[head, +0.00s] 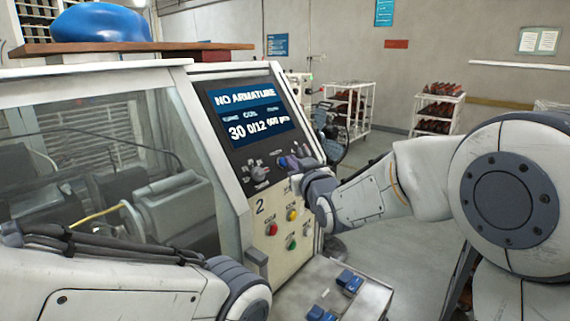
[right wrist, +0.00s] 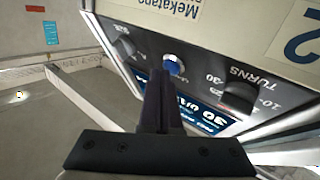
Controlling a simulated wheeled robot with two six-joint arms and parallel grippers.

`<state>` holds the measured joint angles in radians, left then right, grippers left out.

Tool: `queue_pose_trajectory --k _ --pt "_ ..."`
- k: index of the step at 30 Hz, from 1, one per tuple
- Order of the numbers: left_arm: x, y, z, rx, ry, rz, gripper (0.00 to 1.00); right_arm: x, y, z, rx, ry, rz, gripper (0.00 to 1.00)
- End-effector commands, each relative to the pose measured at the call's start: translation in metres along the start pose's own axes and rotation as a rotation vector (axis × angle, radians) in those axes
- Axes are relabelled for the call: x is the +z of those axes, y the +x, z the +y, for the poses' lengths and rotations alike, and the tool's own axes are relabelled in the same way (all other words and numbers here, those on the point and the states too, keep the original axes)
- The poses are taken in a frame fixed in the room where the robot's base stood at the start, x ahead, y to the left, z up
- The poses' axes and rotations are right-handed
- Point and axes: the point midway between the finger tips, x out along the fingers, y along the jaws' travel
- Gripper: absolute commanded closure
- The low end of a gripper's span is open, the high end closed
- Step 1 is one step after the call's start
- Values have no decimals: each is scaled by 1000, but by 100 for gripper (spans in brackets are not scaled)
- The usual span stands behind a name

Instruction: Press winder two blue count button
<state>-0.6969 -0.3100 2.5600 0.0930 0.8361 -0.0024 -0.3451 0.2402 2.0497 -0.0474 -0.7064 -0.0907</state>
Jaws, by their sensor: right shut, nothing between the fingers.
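Winder two is the white machine with a "2" on its front panel (head: 262,232). Its lit blue screen (head: 250,110) reads "NO ARMATURE" with "30" and "0/12" below. The blue count button (right wrist: 173,64) shows in the right wrist view, between dark knobs; in the head view my right gripper largely hides it. My right gripper (head: 287,163) is shut and empty, pointing at the panel. In the right wrist view its fingertips (right wrist: 160,76) lie right by the blue button; I cannot tell whether they touch it. My left arm shows at lower left, its gripper out of view.
A black knob (head: 260,172) sits left of my right gripper. Red (head: 271,229), yellow (head: 292,215) and green (head: 291,243) buttons are lower on the panel. A tray with blue blocks (head: 345,282) stands below. Carts with dark red parts (head: 436,110) stand behind on open floor.

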Motion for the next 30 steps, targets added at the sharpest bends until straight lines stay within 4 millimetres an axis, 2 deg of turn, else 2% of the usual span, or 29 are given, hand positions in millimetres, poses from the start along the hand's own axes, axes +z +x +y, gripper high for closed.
queue_pose_trajectory --k 8,24,30 --pt "0 0 0 0 0 0 50 -2 -2 2 1 -1 2 100" --pt "0 -3 0 0 0 0 50 -29 -38 28 2 -1 2 100" --pt "0 -4 0 0 0 0 50 -32 -42 31 1 -1 2 100"
